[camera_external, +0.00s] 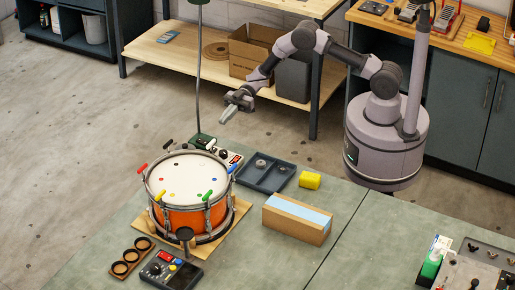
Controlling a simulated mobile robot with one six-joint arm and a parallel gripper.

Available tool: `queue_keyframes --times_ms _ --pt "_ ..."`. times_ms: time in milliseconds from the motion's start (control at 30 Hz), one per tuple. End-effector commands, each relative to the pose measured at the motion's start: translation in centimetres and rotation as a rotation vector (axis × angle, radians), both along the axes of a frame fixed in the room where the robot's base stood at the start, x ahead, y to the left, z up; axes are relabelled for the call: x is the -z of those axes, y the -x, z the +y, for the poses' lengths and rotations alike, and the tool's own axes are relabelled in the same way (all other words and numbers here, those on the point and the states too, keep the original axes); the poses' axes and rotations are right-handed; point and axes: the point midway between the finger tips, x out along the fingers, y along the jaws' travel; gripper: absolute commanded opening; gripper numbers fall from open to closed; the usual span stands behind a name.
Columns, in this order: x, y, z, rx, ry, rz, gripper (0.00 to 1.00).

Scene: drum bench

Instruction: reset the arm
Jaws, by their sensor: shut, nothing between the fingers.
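My gripper (228,113) is shut and empty. It hangs in the air above the far edge of the bench, behind and to the right of the drum. My arm reaches left from my round base, bent high at the elbow, and touches nothing on the bench. The orange drum (183,219) stands upright on a wooden board at the left of the bench (345,254). Small coloured dots lie on its white head, and coloured keys stand around its rim.
A grey tray (266,185) with small parts, a yellow sponge (310,180) and a box with a blue top (297,222) sit right of the drum. A device with coloured buttons (170,271) and a wooden ring holder (131,258) are in front. A thin pole (198,70) rises behind.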

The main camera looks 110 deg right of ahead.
Motion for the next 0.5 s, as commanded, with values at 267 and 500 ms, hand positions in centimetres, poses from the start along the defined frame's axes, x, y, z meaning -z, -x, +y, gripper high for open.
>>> queue_keyframes --times_ms 267,500 --pt "0.0 0.0 0.0 0.0 0.0 0.0 0.0" --pt "-4.2 -3.0 -0.4 0.121 0.049 -0.012 0.0"
